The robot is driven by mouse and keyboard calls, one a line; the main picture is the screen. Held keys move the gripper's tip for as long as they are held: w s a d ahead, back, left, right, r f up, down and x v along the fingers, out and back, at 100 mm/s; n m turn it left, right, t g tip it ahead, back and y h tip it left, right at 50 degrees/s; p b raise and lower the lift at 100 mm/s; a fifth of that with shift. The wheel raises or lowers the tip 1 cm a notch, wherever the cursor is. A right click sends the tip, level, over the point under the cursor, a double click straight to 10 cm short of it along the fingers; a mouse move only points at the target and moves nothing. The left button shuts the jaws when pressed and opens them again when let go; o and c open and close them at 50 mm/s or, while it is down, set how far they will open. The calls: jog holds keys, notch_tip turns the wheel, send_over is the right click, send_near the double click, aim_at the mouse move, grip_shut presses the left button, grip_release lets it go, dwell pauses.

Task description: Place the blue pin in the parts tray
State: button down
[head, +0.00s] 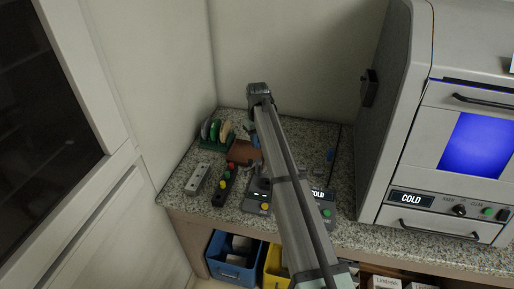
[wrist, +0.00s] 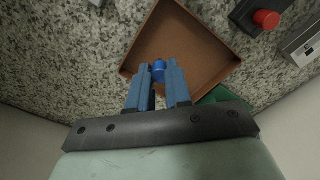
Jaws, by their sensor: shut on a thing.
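The parts tray is a shallow brown square tray (wrist: 203,47). In the head view the tray (head: 240,152) lies on the counter, partly hidden by my arm. My gripper (wrist: 159,85) is shut on the blue pin (wrist: 159,68), whose rounded end shows between the blue fingertips. In the wrist view the pin overlaps the tray's inside floor; its height above the floor is hard to tell. In the head view my arm largely hides the gripper and the pin.
A green rack with discs (head: 215,133) stands behind the tray. A black box with coloured buttons (head: 224,185) and a grey block (head: 197,178) stand in front of it. A grey machine labelled COLD (head: 410,198) stands at the right. Blue and yellow bins sit below the counter.

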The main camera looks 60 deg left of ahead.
jog(key=shift+f, duration=1.75)
jog(key=shift+f, duration=0.2)
jog(key=c, duration=1.1)
grip_release()
jog(key=shift+o, duration=0.2)
notch_tip(320, 180, up, 12)
jog(key=shift+r, duration=0.2)
